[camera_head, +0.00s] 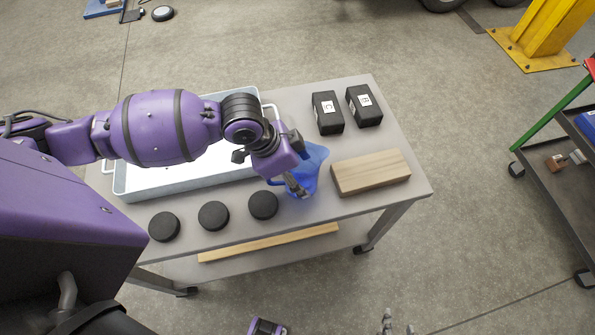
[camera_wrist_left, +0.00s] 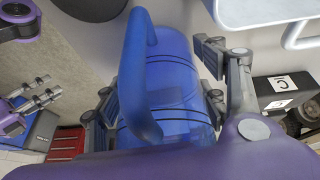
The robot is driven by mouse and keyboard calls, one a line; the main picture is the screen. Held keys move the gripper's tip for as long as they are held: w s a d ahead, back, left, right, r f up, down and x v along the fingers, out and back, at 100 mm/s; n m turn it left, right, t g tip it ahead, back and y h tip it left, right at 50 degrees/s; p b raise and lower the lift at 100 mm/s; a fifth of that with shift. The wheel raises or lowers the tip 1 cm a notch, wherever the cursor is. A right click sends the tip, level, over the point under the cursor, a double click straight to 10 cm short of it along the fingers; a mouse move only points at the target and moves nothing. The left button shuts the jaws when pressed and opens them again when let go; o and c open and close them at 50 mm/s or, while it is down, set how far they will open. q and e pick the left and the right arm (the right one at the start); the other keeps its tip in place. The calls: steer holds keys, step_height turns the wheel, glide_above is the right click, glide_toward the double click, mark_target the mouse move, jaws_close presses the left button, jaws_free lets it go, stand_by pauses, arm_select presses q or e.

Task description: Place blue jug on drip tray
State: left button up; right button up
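The blue jug (camera_head: 312,168) is translucent and stands at the front of the grey worktable, left of a wooden block. My left gripper (camera_head: 298,187) is at the jug, partly covering it. In the left wrist view, the jug (camera_wrist_left: 178,75) has its handle towards the camera. The left fingers (camera_wrist_left: 160,95) are wide apart on either side of the jug; firm contact does not show. The pale tray (camera_head: 122,180), apparently the drip tray, lies left of the jug, partly hidden by my left arm. My right gripper (camera_head: 397,326) is low at the bottom edge, fingers apart, away from the table.
Several black discs (camera_head: 213,215) line the front edge. Two black labelled boxes (camera_head: 327,113) stand behind the wooden block (camera_head: 370,173). A wooden bar (camera_head: 268,243) lies on the lower shelf. A dark cart (camera_head: 565,165) and a yellow post (camera_head: 545,35) are at right.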

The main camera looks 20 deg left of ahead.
arm_select(q)
steer(key=shift+o, duration=1.3)
